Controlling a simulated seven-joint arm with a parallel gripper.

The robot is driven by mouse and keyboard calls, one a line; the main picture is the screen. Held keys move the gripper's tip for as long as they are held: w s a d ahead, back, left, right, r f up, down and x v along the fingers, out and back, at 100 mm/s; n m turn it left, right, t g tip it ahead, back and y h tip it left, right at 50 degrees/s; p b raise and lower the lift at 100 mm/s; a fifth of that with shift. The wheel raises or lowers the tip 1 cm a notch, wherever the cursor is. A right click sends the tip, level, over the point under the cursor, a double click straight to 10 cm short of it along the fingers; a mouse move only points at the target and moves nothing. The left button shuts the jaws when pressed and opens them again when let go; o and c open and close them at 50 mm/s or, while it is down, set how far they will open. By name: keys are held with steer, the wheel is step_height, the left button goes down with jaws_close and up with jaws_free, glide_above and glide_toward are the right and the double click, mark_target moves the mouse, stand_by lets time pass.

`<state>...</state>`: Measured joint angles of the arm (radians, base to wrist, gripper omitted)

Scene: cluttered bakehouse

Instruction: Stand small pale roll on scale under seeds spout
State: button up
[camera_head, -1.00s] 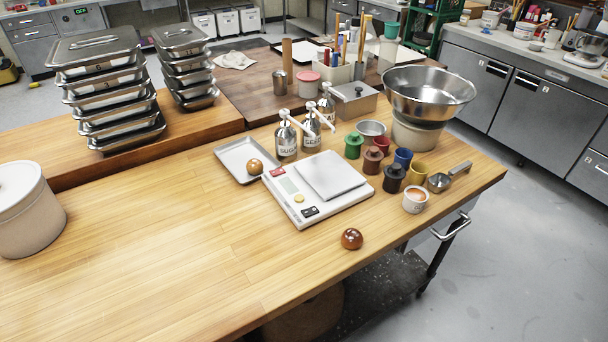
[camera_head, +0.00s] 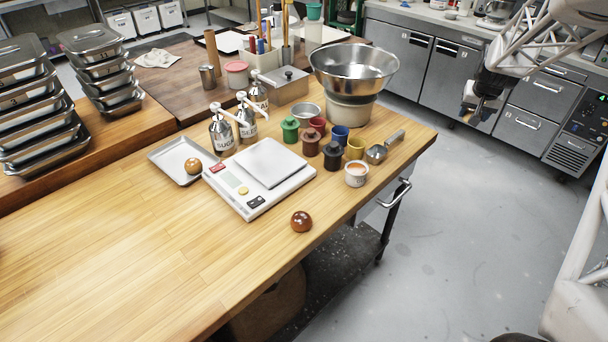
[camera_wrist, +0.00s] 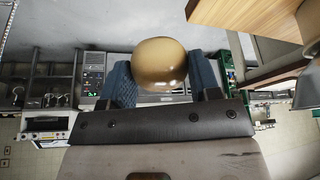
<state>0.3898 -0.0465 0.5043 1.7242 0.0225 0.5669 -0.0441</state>
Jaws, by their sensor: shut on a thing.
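My gripper (camera_head: 483,103) hangs off the bench at the right, over the grey floor. In the wrist view its blue-padded fingers (camera_wrist: 160,88) are shut on a small pale tan roll (camera_wrist: 160,62). The scale (camera_head: 258,180), white with a bare silver plate (camera_head: 269,161), lies on the wooden bench. The pump bottle that seems labelled seeds (camera_head: 246,126) stands behind the scale, between the sugar bottle (camera_head: 222,136) and a third pump bottle (camera_head: 259,97). Their spouts lean towards the right. My gripper is well apart from the scale.
A golden roll (camera_head: 193,165) sits on a small tray (camera_head: 165,153) left of the scale. A dark brown roll (camera_head: 301,221) lies near the bench's front edge. Coloured pots (camera_head: 332,155) and a ramekin (camera_head: 356,175) crowd the scale's right. The bench's front left is clear.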

mark_target(204, 221)
steer(key=s+a+f+n+y, duration=0.1)
steer(key=s+a+f+n, duration=0.15)
steer(key=a, duration=1.05)
steer(key=s+a+f+n+y, duration=0.1)
steer(key=s+a+n, duration=0.15)
steer(key=a, duration=1.15)
steer(key=s+a+f+n+y, duration=0.1)
steer(key=s+a, duration=0.2)
steer(key=a, duration=1)
steer(key=s+a+f+n, duration=0.2)
steer(key=s+a, duration=0.5)
steer(key=s, duration=0.2)
steer(key=s+a+f+n+y, duration=0.1)
steer(key=s+a+n, duration=0.1)
steer(key=s+a, duration=0.6)
steer(key=s+a+f+n+g, duration=0.1)
steer(key=s+a+f+n, duration=0.1)
steer(key=s+a, duration=0.6)
steer(key=shift+s+a+f+n+y, duration=0.1)
steer(key=shift+s+f+n+y, duration=0.15)
steer(key=shift+s, duration=0.3)
steer(key=shift+s+a+f+n+y, duration=0.1)
steer(key=shift+s+n+y, duration=0.05)
steer(key=shift+s+n, duration=0.3)
steer(key=shift+s+a+f, duration=0.1)
steer(key=shift+s+a, duration=0.05)
steer(key=shift+s, duration=0.25)
steer(key=shift+s+a+f, duration=0.1)
steer(key=shift+s, duration=0.3)
